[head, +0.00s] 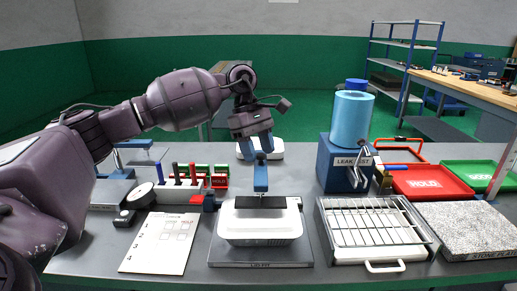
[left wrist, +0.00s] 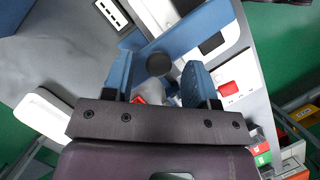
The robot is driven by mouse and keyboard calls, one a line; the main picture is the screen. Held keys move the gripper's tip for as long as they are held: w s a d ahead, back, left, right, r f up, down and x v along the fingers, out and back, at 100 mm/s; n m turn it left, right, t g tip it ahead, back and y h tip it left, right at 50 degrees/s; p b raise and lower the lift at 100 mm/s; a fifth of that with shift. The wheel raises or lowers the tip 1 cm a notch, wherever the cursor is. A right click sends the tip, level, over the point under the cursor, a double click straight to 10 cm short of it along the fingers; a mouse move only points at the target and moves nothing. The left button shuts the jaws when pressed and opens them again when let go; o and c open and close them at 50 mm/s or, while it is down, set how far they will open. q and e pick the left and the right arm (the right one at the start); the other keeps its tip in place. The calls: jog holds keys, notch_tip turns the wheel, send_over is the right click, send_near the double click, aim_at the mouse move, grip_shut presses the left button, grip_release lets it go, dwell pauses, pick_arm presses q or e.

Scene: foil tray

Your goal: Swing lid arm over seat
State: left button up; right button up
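A white tray (head: 260,232) sits in the grey seat plate (head: 260,264) at the front middle of the bench. The blue lid arm (head: 261,180) stands over it in the head view, with a dark pad (head: 262,203) at or just above the tray's top; I cannot tell whether they touch. My left gripper (head: 257,154) points down over the lid arm's upper end. In the left wrist view my open left gripper (left wrist: 160,84) has a round dark knob (left wrist: 159,63) in line with the gap between its fingers. The blue bar (left wrist: 190,27) passes behind it. I cannot tell whether the fingers touch the knob. My right gripper is out of view.
A wire rack (head: 370,222) stands close right of the seat, and a paper sheet (head: 160,243) lies left. Behind are a red HOLD block (head: 220,181) and a blue leak tester (head: 346,163). Red (head: 428,181) and green (head: 480,174) trays lie at the right.

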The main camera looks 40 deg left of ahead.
pick_arm(q)
jog(key=v, duration=1)
jog(key=shift+r, duration=0.35)
jog(key=shift+a, duration=0.15)
